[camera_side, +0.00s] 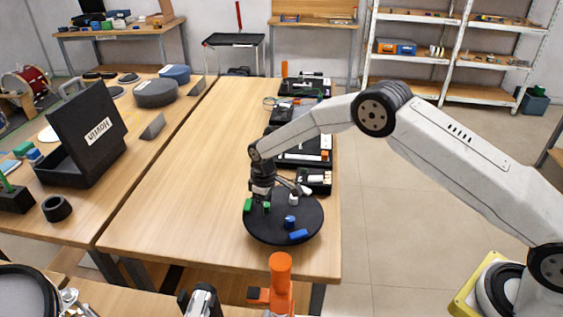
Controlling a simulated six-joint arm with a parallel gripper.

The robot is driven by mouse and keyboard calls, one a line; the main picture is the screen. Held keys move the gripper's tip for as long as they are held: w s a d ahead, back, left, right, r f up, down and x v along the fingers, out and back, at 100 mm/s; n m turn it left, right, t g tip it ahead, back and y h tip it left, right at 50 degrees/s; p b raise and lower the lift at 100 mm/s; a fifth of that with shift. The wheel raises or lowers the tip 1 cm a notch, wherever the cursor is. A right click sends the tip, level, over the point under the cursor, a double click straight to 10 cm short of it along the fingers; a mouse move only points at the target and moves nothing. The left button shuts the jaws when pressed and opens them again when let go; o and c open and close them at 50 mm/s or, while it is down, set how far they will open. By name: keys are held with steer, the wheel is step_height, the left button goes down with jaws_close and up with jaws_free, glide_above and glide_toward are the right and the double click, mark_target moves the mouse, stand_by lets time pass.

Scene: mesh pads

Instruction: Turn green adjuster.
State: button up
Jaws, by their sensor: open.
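A round black disc (275,232) lies near the front right of the wooden table. Two small green pieces stand at its left: a green block (248,205) at the rim and a smaller green piece (267,207) just right of it. I cannot tell which of them is the green adjuster. My gripper (262,201) is open and points down over the disc's left part, close to both green pieces. Its fingers are dark and small, so contact cannot be told. A blue knob (290,222) and a flat blue block (298,234) sit at the disc's front right.
A white piece (293,199) stands at the disc's back. Black trays with parts (303,158) line the table's right edge behind it. The table's (190,180) left and middle are clear. An orange upright (281,280) stands in front. A side table holds an open black case (87,133).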

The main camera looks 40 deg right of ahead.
jaws_close()
steer(key=shift+m, duration=0.4)
steer(key=m, duration=1.1)
stand_by(0.4)
stand_by(0.5)
